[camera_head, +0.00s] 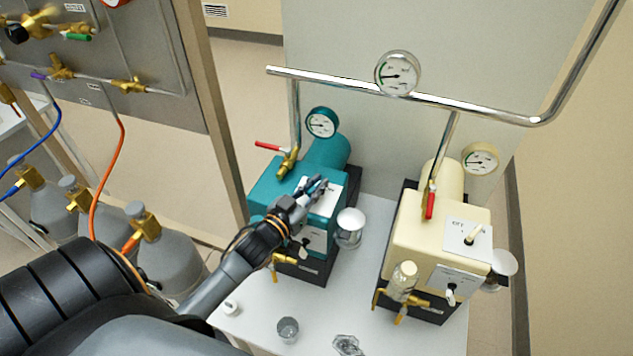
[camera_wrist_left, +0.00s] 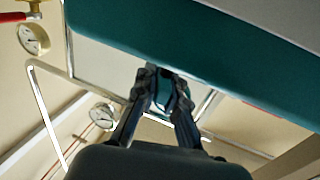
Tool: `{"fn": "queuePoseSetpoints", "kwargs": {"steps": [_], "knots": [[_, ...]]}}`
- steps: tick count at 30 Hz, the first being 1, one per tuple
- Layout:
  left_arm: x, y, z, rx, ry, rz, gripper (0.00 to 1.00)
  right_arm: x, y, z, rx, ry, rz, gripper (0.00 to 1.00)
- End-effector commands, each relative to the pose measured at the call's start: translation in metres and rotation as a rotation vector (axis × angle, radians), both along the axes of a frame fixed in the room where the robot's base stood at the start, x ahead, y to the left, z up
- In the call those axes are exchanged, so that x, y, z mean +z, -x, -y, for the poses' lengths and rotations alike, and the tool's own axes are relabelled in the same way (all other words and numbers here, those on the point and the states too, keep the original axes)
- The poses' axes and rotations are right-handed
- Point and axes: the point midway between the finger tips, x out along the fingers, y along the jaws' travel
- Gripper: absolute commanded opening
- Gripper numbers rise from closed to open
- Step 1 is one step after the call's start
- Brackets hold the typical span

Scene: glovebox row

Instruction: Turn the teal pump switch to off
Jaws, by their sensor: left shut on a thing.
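The teal pump (camera_head: 275,185) stands on the white table at the left of the pair in the head view. My left gripper (camera_head: 316,184) is over the white switch plate (camera_head: 331,192) on its top. Its fingers hide the switch, so I cannot see which way the switch points. My left gripper also shows in the left wrist view (camera_wrist_left: 168,84), its fingers close together right by the teal housing (camera_wrist_left: 170,35). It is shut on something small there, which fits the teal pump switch. My right gripper is not in view.
A cream pump (camera_head: 415,225) with its own switch (camera_head: 474,235) stands to the right. A red-handled valve (camera_head: 268,146) and a gauge (camera_head: 321,122) rise behind my gripper. Small glassware (camera_head: 288,329) stands at the front of the white table (camera_head: 330,310). Grey bottles (camera_head: 165,250) stand at left.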

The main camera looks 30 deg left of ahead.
Motion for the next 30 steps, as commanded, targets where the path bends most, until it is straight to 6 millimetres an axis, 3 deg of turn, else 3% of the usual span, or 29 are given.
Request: {"fn": "queuePoseSetpoints", "kwargs": {"steps": [12, 30], "knots": [[-0.0005, 0.0001, -0.0017, 0.22, 0.004, 0.0, 0.0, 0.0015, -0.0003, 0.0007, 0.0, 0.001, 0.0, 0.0], [0.0006, 0.0, -0.0027, 0.263, -0.002, 0.002, 0.0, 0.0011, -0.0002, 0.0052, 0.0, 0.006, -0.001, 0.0]]}}
